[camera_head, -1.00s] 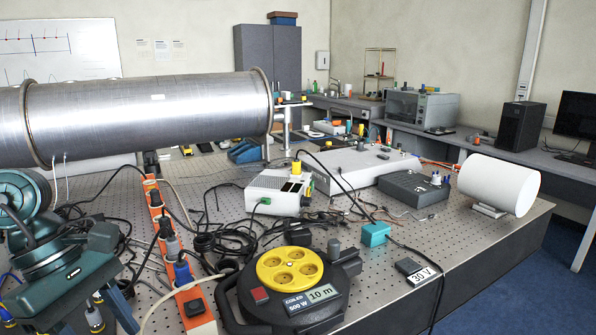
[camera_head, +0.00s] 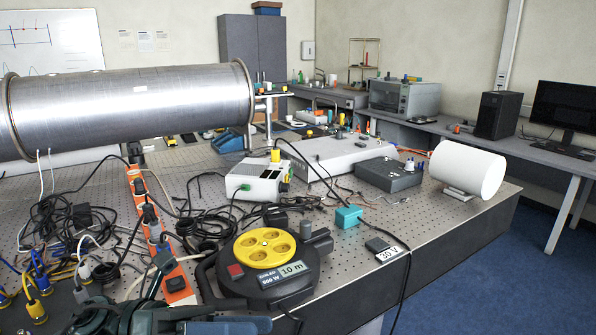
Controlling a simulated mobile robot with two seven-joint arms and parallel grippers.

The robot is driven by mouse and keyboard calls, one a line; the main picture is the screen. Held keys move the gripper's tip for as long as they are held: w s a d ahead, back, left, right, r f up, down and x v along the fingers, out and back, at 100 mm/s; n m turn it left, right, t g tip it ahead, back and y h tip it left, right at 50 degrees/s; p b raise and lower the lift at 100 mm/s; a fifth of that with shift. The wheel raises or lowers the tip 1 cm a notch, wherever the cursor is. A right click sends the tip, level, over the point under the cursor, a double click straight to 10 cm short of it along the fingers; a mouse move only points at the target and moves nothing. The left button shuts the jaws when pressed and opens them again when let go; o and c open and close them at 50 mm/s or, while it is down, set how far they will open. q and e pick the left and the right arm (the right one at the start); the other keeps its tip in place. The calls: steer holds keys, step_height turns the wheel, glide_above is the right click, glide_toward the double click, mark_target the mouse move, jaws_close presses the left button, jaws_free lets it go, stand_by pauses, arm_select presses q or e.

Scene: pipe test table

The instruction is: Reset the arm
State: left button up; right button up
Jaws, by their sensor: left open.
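My left gripper (camera_head: 232,326) shows only in part at the bottom edge of the head view, in front of the black cable reel. It is open, with a blue-grey finger pointing right, and I see nothing held in it. The dark teal wrist of my left arm (camera_head: 140,318) lies low at the bottom left, mostly cut off by the frame edge. My right gripper is not in view.
The black cable reel with yellow sockets (camera_head: 265,255) and the orange power strip (camera_head: 150,222) are close to my left gripper. Loose cables cover the table's left. A large steel pipe (camera_head: 130,105) spans the back left. The blue floor (camera_head: 480,270) is clear at right.

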arm_select(q)
steer(key=w+a+f+n+t+y, duration=0.25)
steer(key=f+n+t+y, duration=0.35)
steer(key=n+t, duration=0.7)
steer(key=w+a+f+n+t+y, duration=0.3)
steer(key=f+n+t, duration=0.4)
steer(key=n, duration=1.1)
steer(key=s+a+f+n+g+y, duration=0.1)
steer(key=s+f+n+g+y, duration=0.2)
steer(key=f, duration=0.7)
steer(key=s+a+f+n+g+y+p, duration=0.1)
steer(key=s+f+n+g+y, duration=0.3)
steer(key=s+f+n, duration=0.3)
step_height(320, 180, down, 3)
steer(key=shift+s+f+n+g, duration=0.15)
steer(key=shift+n+g, duration=0.15)
steer(key=shift+n, duration=0.8)
